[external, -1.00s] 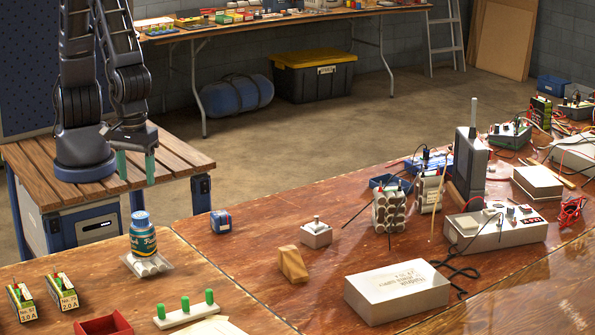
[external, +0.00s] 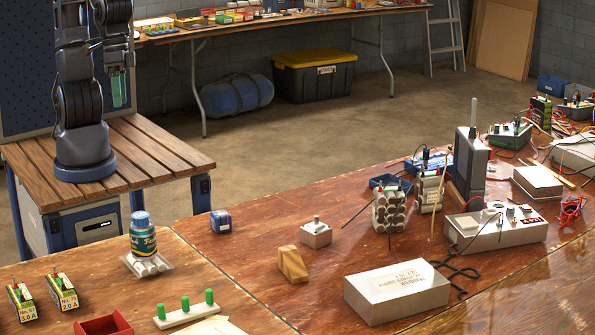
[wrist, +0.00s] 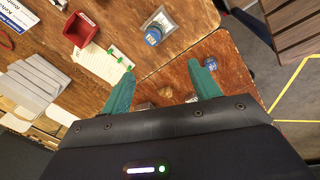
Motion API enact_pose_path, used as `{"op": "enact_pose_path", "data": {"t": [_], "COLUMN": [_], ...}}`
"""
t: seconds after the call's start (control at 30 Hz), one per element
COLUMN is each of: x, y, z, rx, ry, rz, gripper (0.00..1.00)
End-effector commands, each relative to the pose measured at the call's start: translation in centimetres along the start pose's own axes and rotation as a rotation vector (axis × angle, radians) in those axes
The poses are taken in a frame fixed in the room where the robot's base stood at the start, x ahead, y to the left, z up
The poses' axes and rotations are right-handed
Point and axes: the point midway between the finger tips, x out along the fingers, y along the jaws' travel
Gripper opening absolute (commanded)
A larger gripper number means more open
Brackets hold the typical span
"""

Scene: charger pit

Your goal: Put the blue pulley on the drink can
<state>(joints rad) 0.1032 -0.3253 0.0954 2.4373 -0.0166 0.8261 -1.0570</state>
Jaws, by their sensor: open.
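A small blue item (external: 220,221), perhaps the blue pulley, sits on the wooden bench beyond the seam; a blue item also shows in the wrist view (wrist: 207,64), close by the right finger. My gripper (wrist: 161,70), with green fingers, is open and empty. In the external view it (external: 118,90) is raised above the slatted stand, away from the bench.
A white strip with green pegs (external: 186,313) and a red tray (external: 103,326) lie at the front left. A wooden block (external: 292,263), a grey switch box (external: 316,234) and a white box (external: 397,291) stand right of the blue item. Bare bench lies between them.

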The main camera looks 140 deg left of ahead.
Motion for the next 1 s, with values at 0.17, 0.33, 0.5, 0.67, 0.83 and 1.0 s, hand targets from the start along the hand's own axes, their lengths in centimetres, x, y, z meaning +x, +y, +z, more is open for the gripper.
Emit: {"op": "enact_pose_path", "data": {"t": [0.17, 0.33, 0.5, 0.67, 0.83, 1.0], "x": [-3.6, -6.3, -8.1, -8.9, -9.1, -9.1], "y": [-2.7, -5.3, -7.7, -9.0, -9.3, -9.3], "z": [1.4, 2.8, 4.2, 5.0, 5.2, 5.2], "rx": [0.310, 0.610, 0.869, 1.016, 1.064, 1.064], "ry": [0.044, 0.101, 0.160, 0.193, 0.203, 0.203], "rz": [0.049, 0.074, 0.078, 0.070, 0.066, 0.066], "gripper": [0.62, 0.62, 0.62, 0.62, 0.62, 0.62]}}
